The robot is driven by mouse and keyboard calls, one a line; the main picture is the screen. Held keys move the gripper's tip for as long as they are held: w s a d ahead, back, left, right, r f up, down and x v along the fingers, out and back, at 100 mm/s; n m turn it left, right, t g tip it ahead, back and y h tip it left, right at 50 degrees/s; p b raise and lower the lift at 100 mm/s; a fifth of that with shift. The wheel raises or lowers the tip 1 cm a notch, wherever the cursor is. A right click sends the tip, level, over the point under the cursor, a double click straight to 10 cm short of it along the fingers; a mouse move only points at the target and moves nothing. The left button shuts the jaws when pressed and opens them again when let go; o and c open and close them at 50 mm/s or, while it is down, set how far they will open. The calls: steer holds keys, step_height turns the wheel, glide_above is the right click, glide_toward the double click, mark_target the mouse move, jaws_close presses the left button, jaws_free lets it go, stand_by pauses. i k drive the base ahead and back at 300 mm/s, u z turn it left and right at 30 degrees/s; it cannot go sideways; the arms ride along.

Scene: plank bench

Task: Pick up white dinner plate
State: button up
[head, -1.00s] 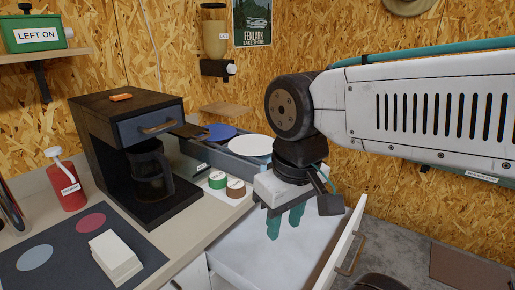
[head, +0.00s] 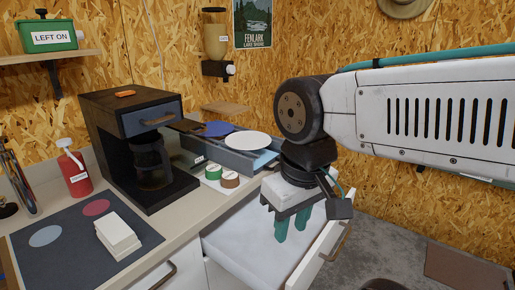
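A white dinner plate (head: 247,140) lies at the grey-blue bin on the far part of the bench, beside a blue round plate (head: 213,129). My gripper (head: 292,225) points down over the open white drawer, to the right of and nearer than the plate. Its two green fingers stand apart with nothing visible between them. The gripper is not touching the plate. The plate's top face is in clear view.
The open drawer (head: 238,243) sticks out below the bench. Green and brown tape rolls (head: 230,180) sit in front of the bin (head: 200,151). A coffee machine (head: 105,140), a red bottle (head: 75,172) and a white block stack (head: 117,232) stand at the left.

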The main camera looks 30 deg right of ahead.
mark_target(241, 140)
steer(key=k, duration=0.25)
steer(key=z, duration=2.15)
steer(key=k, duration=0.8)
steer(key=u, duration=1.3)
steer(key=i, duration=1)
steer(key=z, duration=0.05)
